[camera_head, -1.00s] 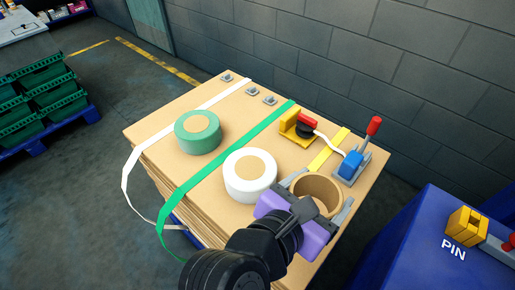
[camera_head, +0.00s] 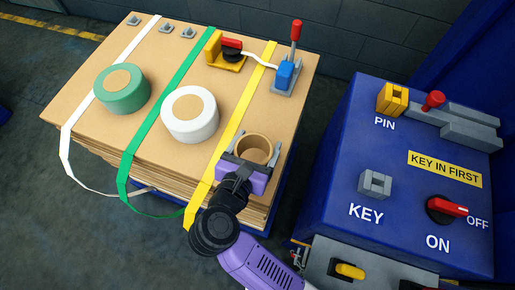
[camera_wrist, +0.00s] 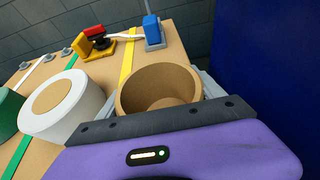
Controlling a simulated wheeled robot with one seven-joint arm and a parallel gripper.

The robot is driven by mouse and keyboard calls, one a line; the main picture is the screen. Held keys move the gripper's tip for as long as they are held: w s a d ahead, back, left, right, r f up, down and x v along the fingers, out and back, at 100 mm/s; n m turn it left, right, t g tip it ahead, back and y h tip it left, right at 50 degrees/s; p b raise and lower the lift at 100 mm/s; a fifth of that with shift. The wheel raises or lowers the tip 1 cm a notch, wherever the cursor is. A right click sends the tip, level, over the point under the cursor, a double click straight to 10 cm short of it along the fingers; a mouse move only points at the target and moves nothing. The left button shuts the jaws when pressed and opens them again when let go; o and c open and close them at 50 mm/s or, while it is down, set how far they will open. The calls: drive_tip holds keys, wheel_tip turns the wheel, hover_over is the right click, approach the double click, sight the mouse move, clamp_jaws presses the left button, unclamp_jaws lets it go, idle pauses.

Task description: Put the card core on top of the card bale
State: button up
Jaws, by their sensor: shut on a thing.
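The card core (camera_head: 254,146) is a short brown open tube. My gripper (camera_head: 254,155) is shut on it, one grey finger on each side. The core is upright over the near right part of the card bale (camera_head: 80,84), a strapped stack of brown card sheets. It appears right of the yellow strap (camera_head: 236,110). In the wrist view the core (camera_wrist: 158,80) shows its open top, and its lower outside is hidden by my gripper. I cannot tell whether its base touches the bale.
On the bale stand a white roll (camera_head: 190,122), a green roll (camera_head: 124,97), a yellow-and-red tool (camera_head: 228,50) and a blue lever tool (camera_head: 286,76). A blue control box (camera_head: 335,190) stands close to the right. Bare card lies between the core and the blue tool.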

drive_tip(key=shift+f, duration=2.1)
drive_tip(key=shift+f, duration=0.15)
drive_tip(key=o, duration=1.4)
drive_tip(key=shift+c, duration=0.2)
drive_tip(key=shift+s+r, duration=0.1)
drive_tip(key=shift+r, duration=0.1)
drive_tip(key=b+v, duration=0.1)
drive_tip(key=v, duration=1)
drive_tip(key=shift+s+a+r+b, duration=0.15)
drive_tip(key=shift+s+r+b, duration=0.05)
drive_tip(key=shift+s+b, duration=0.15)
